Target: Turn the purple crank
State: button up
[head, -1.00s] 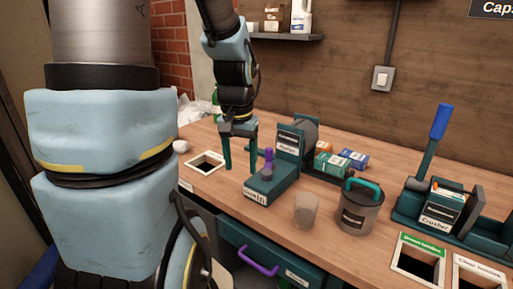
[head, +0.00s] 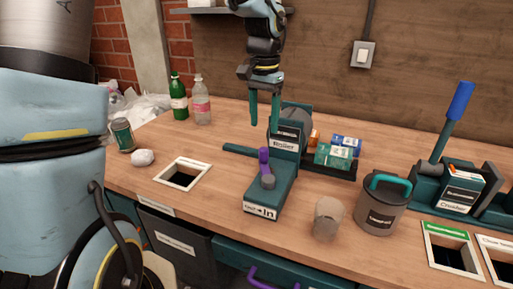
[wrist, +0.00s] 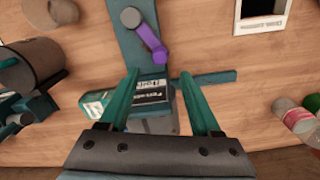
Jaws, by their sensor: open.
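The purple crank (head: 264,162) stands on the teal base of the roller machine (head: 270,190), beside a grey knob. The crank also shows in the wrist view (wrist: 153,42), above and between my fingertips in the picture. My gripper (head: 265,122) points down with its two teal fingers apart and empty. It hangs near the machine's labelled upright part, behind the crank in the head view. In the wrist view my gripper (wrist: 158,82) has its fingers on either side of the labelled upright part. I cannot tell whether they touch it. Nothing hides the crank.
A glass (head: 328,217) and a grey bin with a teal handle (head: 381,205) stand right of the machine. The crusher (head: 456,190) is far right. Bottles (head: 202,100) stand at the back left. Counter left of the machine is partly clear.

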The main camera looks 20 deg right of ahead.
aim_at(264, 148)
notch_tip(264, 148, down, 9)
jog(key=shift+f+p, duration=0.2)
jog(key=shift+p, duration=0.45)
grip_shut()
dwell(1.1)
